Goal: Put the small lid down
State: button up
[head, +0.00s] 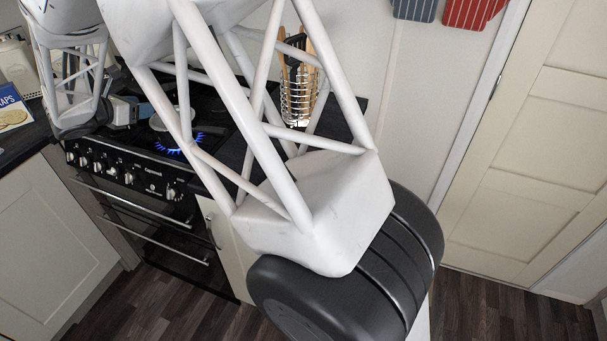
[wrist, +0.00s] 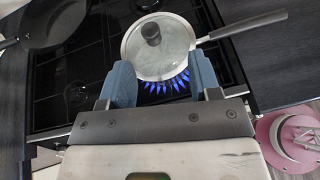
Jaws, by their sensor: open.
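The small lid (wrist: 172,58) is round and see-through with a dark knob, in the wrist view at top centre. It lies over a small pan whose dark handle (wrist: 245,25) points right. My gripper (wrist: 158,66) is open, with blue fingers spread at the near side of the lid. The right finger overlaps the lid's right edge in the picture; I cannot tell whether it touches. Nothing shows between the fingers at the knob. In the head view, my gripper (head: 140,106) is beside the pan and lid (head: 166,121), which are small and partly hidden by my arm.
A lit burner with blue flames (wrist: 166,85) burns under the pan on the black stove (head: 125,170). A dark frying pan (wrist: 52,24) sits at the upper left in the wrist view. A utensil holder (head: 298,95) stands right of the stove. Pink round items (wrist: 290,140) are at lower right.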

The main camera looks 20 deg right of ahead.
jog(key=s+d+r+m+g+y, duration=0.2)
jog(key=s+d+r+m+g, duration=0.3)
jog(key=s+d, duration=0.55)
jog(key=s+d+r+m+y, duration=0.1)
jog(key=s+d+r+m, duration=0.2)
jog(key=s+d+m, duration=0.55)
jog(key=s+d+f+m+y, duration=0.1)
jog(key=s+d+m+y, duration=0.1)
jog(key=s, duration=0.8)
jog(key=s+d+m+y, duration=0.3)
jog(key=s+m, duration=0.3)
jog(key=s, duration=0.4)
jog(key=s+d+f+m+y, duration=0.1)
jog(key=s+d+m, duration=0.3)
jog(key=s, duration=0.6)
jog(key=shift+s+d+f+g+y, duration=0.3)
jog(key=shift+d+y, duration=0.05)
jog(key=shift+y, duration=0.35)
